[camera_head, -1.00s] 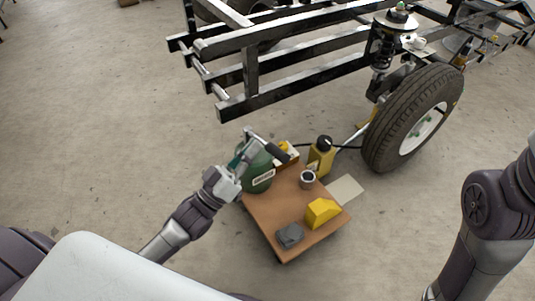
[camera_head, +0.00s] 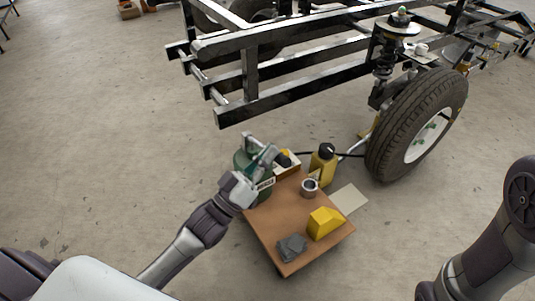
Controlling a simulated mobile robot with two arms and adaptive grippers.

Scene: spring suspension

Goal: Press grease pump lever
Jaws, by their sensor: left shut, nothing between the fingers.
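The green grease pump (camera_head: 242,162) stands at the back left corner of a small brown table. Its lever (camera_head: 284,160) has a dark grip and points to the right, partly hidden by my left gripper. My left gripper (camera_head: 268,152) is shut and empty, over the front of the pump at the lever. I cannot tell whether the fingers touch the lever. A dark hose (camera_head: 318,153) runs from the pump's side toward the wheel. Only my right arm shows at the right edge; its gripper is out of view.
The brown table (camera_head: 276,219) holds a yellow bottle (camera_head: 323,163), a metal cup (camera_head: 310,187), a yellow block (camera_head: 325,222) and a grey cloth (camera_head: 291,247). A tyre (camera_head: 409,128) and black vehicle frame (camera_head: 290,97) stand behind. The floor at left is clear.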

